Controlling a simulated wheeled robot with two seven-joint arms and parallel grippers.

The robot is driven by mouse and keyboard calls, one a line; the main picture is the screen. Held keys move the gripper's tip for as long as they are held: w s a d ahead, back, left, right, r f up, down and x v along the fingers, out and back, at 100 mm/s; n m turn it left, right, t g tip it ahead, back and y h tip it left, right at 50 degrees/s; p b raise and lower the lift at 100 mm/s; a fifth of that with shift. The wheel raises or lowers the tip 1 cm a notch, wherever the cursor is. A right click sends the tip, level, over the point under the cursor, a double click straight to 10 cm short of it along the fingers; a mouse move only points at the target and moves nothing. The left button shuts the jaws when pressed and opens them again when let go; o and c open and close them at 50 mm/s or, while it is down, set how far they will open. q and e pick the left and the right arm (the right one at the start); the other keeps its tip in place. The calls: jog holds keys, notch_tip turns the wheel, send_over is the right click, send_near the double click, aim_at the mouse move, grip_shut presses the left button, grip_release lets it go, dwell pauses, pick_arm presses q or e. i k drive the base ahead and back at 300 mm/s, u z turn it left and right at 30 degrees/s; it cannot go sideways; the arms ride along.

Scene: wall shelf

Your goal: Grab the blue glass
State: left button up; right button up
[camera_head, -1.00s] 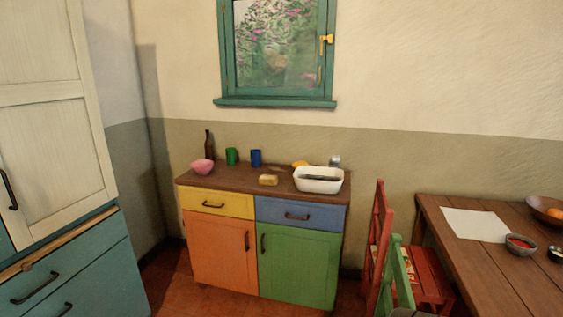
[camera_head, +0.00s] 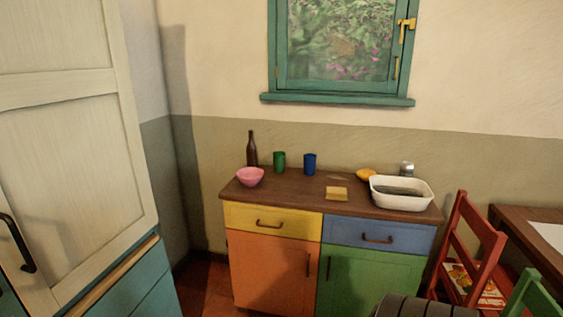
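The blue glass (camera_head: 310,164) stands upright on the brown top of the low cabinet (camera_head: 290,190), toward the back. A green cup (camera_head: 279,162) stands just to its left, a small gap apart. Neither of my grippers is in the head view. A dark ribbed shape at the bottom edge seems to be part of my own arm.
A dark bottle (camera_head: 252,150) and a pink bowl (camera_head: 250,177) stand left of the cups. A yellow block (camera_head: 337,193), a yellow fruit (camera_head: 367,175) and a white basin (camera_head: 402,193) are to the right. A red chair (camera_head: 471,250) and a table (camera_head: 535,232) stand right of the cabinet.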

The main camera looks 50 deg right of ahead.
aim_at(310, 160)
jog(key=i, duration=0.6)
jog(key=z, duration=2.3)
